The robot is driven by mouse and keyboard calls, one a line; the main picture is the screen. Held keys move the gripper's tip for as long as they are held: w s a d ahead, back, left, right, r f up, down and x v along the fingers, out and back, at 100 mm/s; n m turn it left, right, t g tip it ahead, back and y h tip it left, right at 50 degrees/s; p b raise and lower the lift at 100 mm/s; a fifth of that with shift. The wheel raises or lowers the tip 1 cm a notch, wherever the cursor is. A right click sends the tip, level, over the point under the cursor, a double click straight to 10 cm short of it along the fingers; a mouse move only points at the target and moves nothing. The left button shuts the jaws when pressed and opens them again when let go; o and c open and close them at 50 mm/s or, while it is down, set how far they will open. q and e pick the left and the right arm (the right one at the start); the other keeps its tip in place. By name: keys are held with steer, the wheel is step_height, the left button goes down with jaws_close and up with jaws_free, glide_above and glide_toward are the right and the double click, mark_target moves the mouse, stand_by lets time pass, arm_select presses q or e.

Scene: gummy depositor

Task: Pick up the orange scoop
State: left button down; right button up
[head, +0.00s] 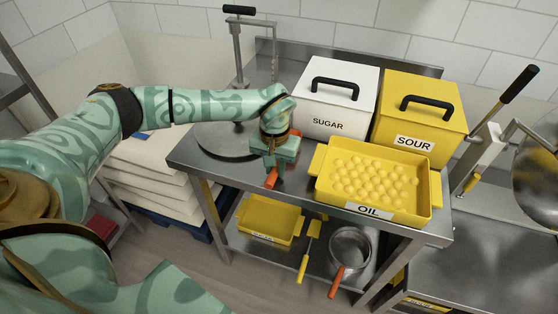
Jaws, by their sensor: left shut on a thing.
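My left gripper (279,176) is over the front edge of the steel table, left of the yellow OIL tray. It is shut on the orange scoop (272,179), whose orange end sticks out below the fingers. A bit of orange also shows behind the gripper's wrist; I cannot tell if it is part of the scoop. The gripper hides most of the scoop, and I cannot tell if it touches the table. My right gripper is out of view.
The OIL tray (325,196) holds many yellow balls. The white SUGAR box (330,108) and yellow SOUR box (410,128) stand behind it. A round metal plate (222,143) lies left. A yellow tray (262,232), yellow-handled tool (304,266) and saucepan (365,262) are on the lower shelf.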

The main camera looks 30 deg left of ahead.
arm_select(q)
steer(key=shift+r, duration=0.45)
steer(key=r+p, duration=0.1)
steer(key=r, duration=0.2)
steer(key=shift+s+r, duration=0.1)
steer(key=shift+s, duration=0.1)
steer(key=s+r+p, duration=0.1)
steer(key=r, duration=0.1)
steer(key=s+d+r, duration=0.1)
steer(key=s+r, duration=0.1)
steer(key=shift+s+r+p, duration=0.1)
steer(key=shift+s+p, duration=0.1)
steer(key=shift+p, duration=0.2)
steer(key=s+d+r+p, duration=0.1)
steer(key=s+r, duration=0.3)
steer(key=s, duration=0.6)
steer(key=shift+d+r, duration=0.3)
steer(key=shift+d, duration=0.4)
steer(key=c, duration=1.8)
jaws_free()
steer(key=shift+w, duration=0.1)
jaws_close()
